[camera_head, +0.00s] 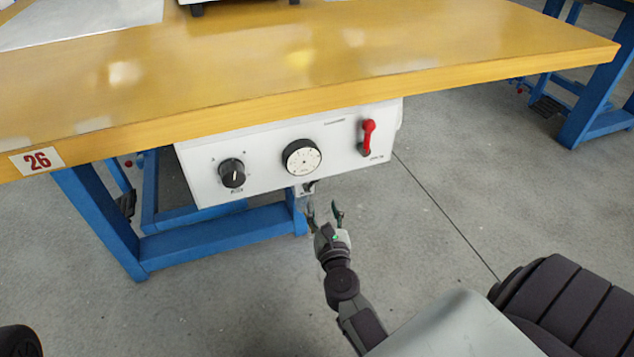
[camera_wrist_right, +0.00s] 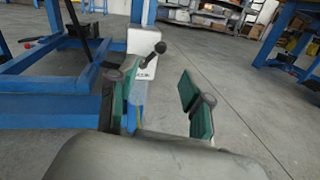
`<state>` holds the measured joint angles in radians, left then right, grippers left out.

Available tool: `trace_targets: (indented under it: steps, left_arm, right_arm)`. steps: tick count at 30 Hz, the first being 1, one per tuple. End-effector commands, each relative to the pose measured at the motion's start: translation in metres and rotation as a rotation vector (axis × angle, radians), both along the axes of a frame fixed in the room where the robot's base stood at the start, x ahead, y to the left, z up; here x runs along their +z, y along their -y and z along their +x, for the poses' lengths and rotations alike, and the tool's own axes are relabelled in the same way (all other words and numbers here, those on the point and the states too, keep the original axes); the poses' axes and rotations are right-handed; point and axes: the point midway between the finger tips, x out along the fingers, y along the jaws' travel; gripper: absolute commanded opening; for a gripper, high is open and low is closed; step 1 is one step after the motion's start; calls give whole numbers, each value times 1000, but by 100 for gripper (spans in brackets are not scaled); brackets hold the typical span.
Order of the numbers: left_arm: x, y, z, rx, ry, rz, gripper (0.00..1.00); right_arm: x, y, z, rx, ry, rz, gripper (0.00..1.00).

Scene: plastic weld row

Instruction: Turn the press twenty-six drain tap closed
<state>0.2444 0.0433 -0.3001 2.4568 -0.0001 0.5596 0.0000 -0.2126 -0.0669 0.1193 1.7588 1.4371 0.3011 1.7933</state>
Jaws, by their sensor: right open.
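The press twenty-six bench carries a red "26" label (camera_head: 37,160) on its front edge. A small tap with a black lever (camera_head: 310,186) sits just below the white control panel (camera_head: 270,185), partly hidden. In the right wrist view a black lever with a round knob (camera_wrist_right: 152,54) stands out slantwise from a white block (camera_wrist_right: 143,40). I cannot read the tap's marking. My right gripper (camera_head: 323,211) is open and empty, just below and in front of the tap. In the right wrist view its green-padded fingers (camera_wrist_right: 160,92) are apart, with the lever beyond them.
The panel also bears a black knob (camera_head: 232,173), a round dial (camera_head: 302,157) and a red lever (camera_head: 368,136). The yellow bench top (camera_head: 300,60) overhangs it. Blue bench legs (camera_head: 105,225) stand to the left.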

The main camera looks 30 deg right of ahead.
Motion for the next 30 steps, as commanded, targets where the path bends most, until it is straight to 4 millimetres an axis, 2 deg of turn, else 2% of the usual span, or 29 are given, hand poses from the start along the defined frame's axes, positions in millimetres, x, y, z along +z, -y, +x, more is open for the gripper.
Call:
trace_targets:
  steps: [1, 6, 12, 18, 26, 30]
  left_arm:
    - [0, 0, 0, 0, 1, 0, 40]
    - [-1, 0, -1, 1, 6, 1, 40]
    - [-1, 1, -1, 1, 13, 3, 40]
    - [3, 1, -3, 2, 20, 5, 40]
    - [5, 1, -5, 1, 30, 3, 40]
    - [5, 1, -6, 1, 31, 2, 40]
  right_arm:
    - [2, 6, 12, -3, 4, -3, 50]
    - [1, 21, 45, -2, 4, -3, 50]
    - [0, 34, 73, 0, 1, -5, 50]
    - [1, 39, 85, 0, 0, -5, 50]
    - [1, 40, 86, -1, 0, -5, 50]
    - [1, 40, 86, -1, 0, -5, 30]
